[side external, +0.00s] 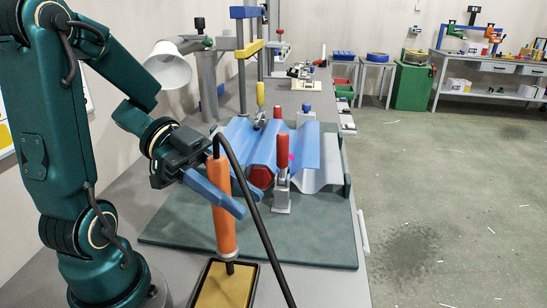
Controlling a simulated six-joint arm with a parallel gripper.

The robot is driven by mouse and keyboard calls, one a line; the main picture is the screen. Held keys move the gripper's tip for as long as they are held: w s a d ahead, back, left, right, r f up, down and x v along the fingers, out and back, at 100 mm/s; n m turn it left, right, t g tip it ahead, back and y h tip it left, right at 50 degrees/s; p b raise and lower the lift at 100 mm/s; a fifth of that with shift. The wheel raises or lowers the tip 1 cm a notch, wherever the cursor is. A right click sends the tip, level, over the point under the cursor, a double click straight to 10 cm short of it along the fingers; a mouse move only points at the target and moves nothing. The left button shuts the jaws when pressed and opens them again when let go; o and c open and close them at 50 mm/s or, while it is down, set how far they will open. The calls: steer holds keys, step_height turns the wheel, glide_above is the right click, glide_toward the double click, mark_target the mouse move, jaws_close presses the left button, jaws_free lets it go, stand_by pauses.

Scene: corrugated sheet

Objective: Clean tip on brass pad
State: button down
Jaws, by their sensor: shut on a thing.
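My gripper (243,202) has blue fingers shut on the orange handle of an upright soldering iron (221,215). A thick black cable (258,220) leaves its top and hangs down to the right, in front of the fingers. The iron's short dark lower end points down over the brass pad (222,288), a yellowish surface in a black-rimmed tray at the bottom edge of the view. The lower end is at the far part of the pad; I cannot tell whether it touches. The near part of the tray is cut off.
Behind the gripper, blue and grey corrugated sheets (318,160) lie on a dark green board (310,242). A red-handled clamp (282,165) stands at their near edge. A white lamp shade (168,66) is at the upper left. Bench surface right of the tray is clear apart from the cable.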

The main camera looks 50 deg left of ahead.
steer(key=w+a, duration=0.2)
steer(key=shift+w+a, duration=0.35)
stand_by(0.4)
step_height(320, 180, up, 8)
stand_by(0.9)
steer(key=shift+s+d, duration=0.1)
stand_by(0.3)
